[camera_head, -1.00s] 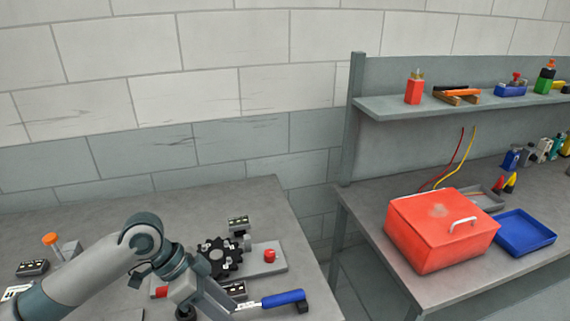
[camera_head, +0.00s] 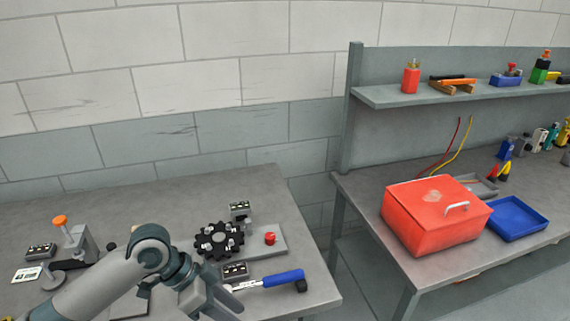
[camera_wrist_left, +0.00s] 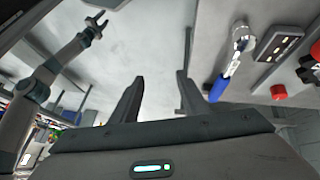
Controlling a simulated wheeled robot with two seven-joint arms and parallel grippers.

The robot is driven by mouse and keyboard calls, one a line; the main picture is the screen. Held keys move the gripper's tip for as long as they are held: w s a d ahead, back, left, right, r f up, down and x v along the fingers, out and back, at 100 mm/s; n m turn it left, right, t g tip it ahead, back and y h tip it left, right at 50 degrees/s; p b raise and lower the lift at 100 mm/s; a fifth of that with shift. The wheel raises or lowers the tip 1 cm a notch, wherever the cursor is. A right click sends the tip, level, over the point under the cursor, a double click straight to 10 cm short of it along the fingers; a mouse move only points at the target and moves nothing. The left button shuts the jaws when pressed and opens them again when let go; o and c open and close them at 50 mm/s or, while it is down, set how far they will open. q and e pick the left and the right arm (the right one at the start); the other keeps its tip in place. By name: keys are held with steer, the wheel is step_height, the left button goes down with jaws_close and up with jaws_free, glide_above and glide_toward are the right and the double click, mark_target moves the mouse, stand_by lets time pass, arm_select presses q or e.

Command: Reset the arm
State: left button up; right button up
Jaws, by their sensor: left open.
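My left arm comes in from the lower left of the head view, and its gripper (camera_head: 228,302) hangs over the near part of the left table, beside the blue-handled ratchet (camera_head: 275,280). In the left wrist view the two fingers of the left gripper (camera_wrist_left: 157,88) stand wide apart with nothing between them. The ratchet shows to the right of the fingers, clear of them. Another arm, which looks like my right, shows at the left of the wrist view; its small gripper (camera_wrist_left: 97,25) is too small to judge.
A black gear-like part (camera_head: 219,240), a plate with a red knob (camera_head: 270,239) and small dark blocks lie near the left gripper. An orange-knobbed fixture (camera_head: 61,222) stands at left. A red box (camera_head: 430,235) and blue tray (camera_head: 517,219) sit on the right bench, across a gap.

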arm_select(q)
steer(key=s+d+f+n+t, duration=0.2)
steer(key=s+f+n+t, duration=0.25)
steer(key=s+f, duration=0.4)
steer(key=s+a+f+n+y, duration=0.3)
steer(key=s+a+f+n, duration=0.1)
steer(key=s+a, duration=0.3)
steer(key=s+a+f+n+y, duration=0.3)
steer(key=s+a+f+y, duration=0.15)
steer(key=s+a, duration=0.2)
step_height(320, 180, down, 28)
steer(key=f+g+b, duration=0.1)
steer(key=g+b, duration=0.1)
steer(key=s+a+f+g+b, duration=0.1)
steer(key=s+a+f+b, duration=0.1)
steer(key=s+f, duration=1.7)
step_height(320, 180, down, 2)
steer(key=shift+a+f+h+b, duration=0.25)
steer(key=shift+a+h+b, duration=0.1)
steer(key=shift+a, duration=0.35)
